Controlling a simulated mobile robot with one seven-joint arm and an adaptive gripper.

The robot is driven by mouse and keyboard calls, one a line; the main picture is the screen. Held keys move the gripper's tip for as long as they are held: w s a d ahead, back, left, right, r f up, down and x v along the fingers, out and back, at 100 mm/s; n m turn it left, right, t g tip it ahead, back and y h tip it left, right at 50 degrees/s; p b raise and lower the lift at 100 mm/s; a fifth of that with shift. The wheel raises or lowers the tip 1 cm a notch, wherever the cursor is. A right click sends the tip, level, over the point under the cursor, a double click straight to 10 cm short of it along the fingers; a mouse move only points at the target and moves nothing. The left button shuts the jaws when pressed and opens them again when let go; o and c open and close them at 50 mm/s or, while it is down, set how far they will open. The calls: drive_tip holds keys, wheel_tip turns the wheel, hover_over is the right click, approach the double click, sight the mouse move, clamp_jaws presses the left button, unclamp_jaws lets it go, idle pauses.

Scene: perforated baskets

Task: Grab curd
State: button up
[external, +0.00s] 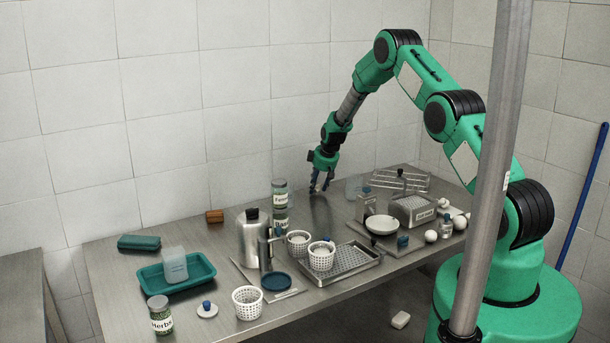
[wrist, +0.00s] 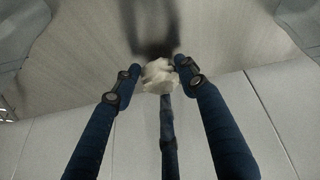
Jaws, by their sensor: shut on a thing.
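My gripper (external: 320,187) is over the back part of the steel table, pointing down. In the wrist view, my gripper's blue fingers (wrist: 158,78) close around a whitish, lumpy piece that looks like the curd (wrist: 158,72). The curd is pinched at the fingertips and appears held above the table, with a dark shadow beyond it. In the external view the curd is small and largely hidden by the fingers. White perforated baskets stand on the table: one at the front (external: 248,306), one by the tray (external: 321,259), and one behind it (external: 296,248).
A metal jug (external: 249,236) and stacked labelled jars (external: 279,187) stand left of my gripper. A perforated drain tray (external: 347,266) lies in front. A white bowl (external: 382,225) and a steel box (external: 410,210) stand to the right. A teal tray (external: 201,271) is at left.

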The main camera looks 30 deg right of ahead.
drive_tip(key=shift+r, duration=0.45)
wheel_tip(320, 180, up, 2)
drive_tip(key=shift+r, duration=0.1)
drive_tip(key=s, duration=0.5)
drive_tip(key=s+a, duration=0.1)
drive_tip(key=s, duration=0.4)
drive_tip(key=s+a+r, duration=0.1)
drive_tip(key=s, duration=0.5)
drive_tip(key=shift+r+b, duration=0.1)
drive_tip(key=shift+b, duration=0.25)
drive_tip(key=shift+w+a+r+b, duration=0.1)
drive_tip(key=shift+w+a+b, duration=0.1)
drive_tip(key=shift+b, duration=0.1)
